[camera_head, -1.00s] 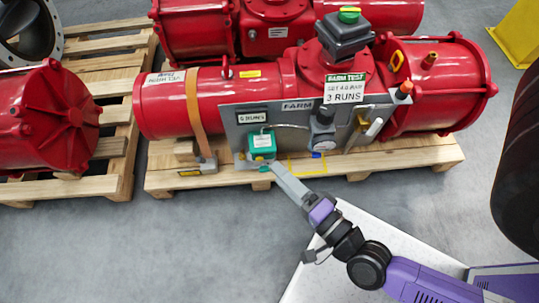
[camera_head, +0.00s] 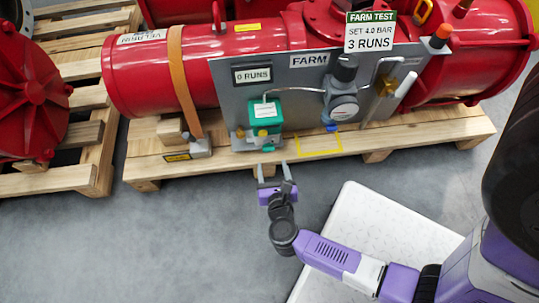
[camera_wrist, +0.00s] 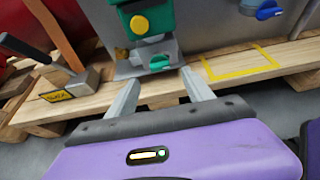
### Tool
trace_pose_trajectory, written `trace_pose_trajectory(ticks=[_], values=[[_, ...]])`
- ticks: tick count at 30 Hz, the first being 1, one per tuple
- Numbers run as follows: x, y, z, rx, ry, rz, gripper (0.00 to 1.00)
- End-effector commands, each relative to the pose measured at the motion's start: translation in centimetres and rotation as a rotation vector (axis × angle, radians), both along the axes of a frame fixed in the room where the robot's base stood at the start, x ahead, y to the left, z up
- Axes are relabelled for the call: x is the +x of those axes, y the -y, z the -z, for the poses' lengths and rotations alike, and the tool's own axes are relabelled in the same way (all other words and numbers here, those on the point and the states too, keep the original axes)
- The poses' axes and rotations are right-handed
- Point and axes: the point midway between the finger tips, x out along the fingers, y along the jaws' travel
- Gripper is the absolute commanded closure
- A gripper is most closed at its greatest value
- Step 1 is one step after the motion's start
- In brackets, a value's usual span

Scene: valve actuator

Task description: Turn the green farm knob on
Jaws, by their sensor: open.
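A small green knob (camera_head: 268,148) sits low on the grey panel, under a green box (camera_head: 265,115) with a yellow button. In the wrist view the knob (camera_wrist: 160,63) shows its green handle lying roughly sideways, slightly tilted, below the green box (camera_wrist: 142,22). My gripper (camera_head: 271,164) is open and empty, with two grey fingers pointing at the knob. In the wrist view the fingertips of my gripper (camera_wrist: 160,79) stand either side of the knob and a little below it. They look apart from it.
The panel (camera_head: 300,81) labelled FARM stands on a wooden pallet (camera_head: 230,165) before a red actuator (camera_head: 240,65). A gauge (camera_head: 343,107) with a blue knob (camera_head: 331,127) is to the right. An orange strap (camera_head: 184,85) is to the left.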

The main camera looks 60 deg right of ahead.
Motion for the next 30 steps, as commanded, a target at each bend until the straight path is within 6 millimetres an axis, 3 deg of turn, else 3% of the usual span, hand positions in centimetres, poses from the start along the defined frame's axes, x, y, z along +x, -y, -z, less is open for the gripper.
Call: trace_pose_trajectory(ticks=[12, 24, 25, 30], values=[[3.5, 4.2, 2.3, -0.004, 0.0, -0.005, 0.4], [4.0, 5.0, 2.5, -0.004, -0.002, -0.005, 0.4], [4.0, 5.0, 2.5, -0.004, -0.002, -0.005, 0.42], [3.9, 5.0, 2.5, -0.004, -0.002, -0.005, 0.75]])
